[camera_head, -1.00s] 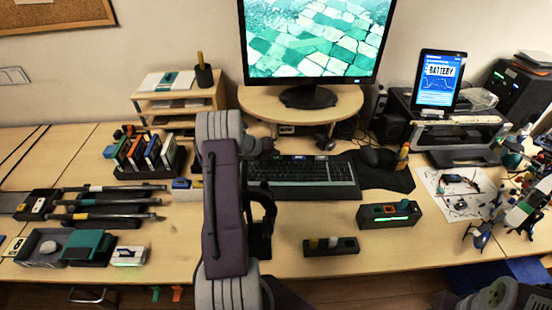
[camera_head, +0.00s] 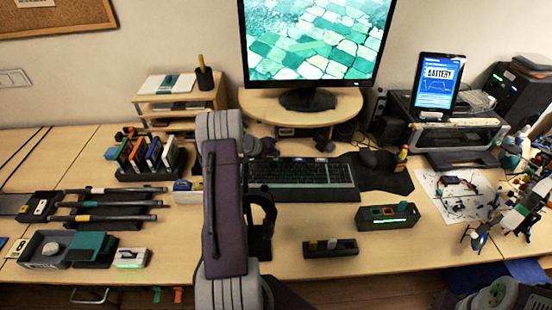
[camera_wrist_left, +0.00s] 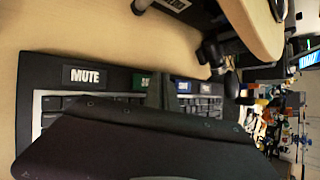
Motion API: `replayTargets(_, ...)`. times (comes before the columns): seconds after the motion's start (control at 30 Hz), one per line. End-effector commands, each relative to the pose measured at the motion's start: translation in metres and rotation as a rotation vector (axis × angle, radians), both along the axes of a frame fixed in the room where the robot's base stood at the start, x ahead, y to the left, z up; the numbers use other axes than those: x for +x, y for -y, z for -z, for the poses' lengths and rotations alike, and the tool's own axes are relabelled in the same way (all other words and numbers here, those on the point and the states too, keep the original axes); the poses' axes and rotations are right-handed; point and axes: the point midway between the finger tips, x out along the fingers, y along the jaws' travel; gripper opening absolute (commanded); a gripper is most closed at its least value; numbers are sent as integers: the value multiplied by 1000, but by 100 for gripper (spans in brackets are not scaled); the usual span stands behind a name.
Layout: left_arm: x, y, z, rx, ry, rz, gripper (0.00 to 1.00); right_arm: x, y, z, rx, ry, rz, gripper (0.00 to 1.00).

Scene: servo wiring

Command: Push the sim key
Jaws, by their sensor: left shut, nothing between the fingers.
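The black keyboard (camera_head: 300,175) lies on the desk in front of the monitor. In the left wrist view its top strip carries a dark key marked MUTE (camera_wrist_left: 85,76), a green key (camera_wrist_left: 143,83) partly covered, a blue key (camera_wrist_left: 184,87) and a dark key (camera_wrist_left: 206,87). Their labels, apart from MUTE, are too small to read, so I cannot tell which is the sim key. My left gripper (camera_wrist_left: 157,95) is shut and empty, its tips between the green and blue keys; contact is unclear. My right gripper is out of view.
The round monitor stand (camera_head: 345,103) is behind the keyboard. A black mouse pad (camera_head: 395,178) lies to its right. A box with coloured buttons (camera_head: 388,215) and a small black block (camera_head: 330,247) stand in front. A cartridge rack (camera_head: 150,160) is at left.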

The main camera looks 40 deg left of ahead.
Motion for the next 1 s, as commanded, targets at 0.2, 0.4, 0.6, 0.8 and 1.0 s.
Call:
replayTargets(0.2,0,0,0,0,0,0,0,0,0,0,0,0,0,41)
replayTargets(0.4,0,0,-17,1,1,0,0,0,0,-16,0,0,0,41)
replayTargets(0.6,0,0,-38,1,0,1,0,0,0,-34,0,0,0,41)
replayTargets(0.8,0,0,-52,1,0,1,0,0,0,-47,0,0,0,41)
replayTargets(1.0,0,0,-49,0,0,0,0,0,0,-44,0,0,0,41)
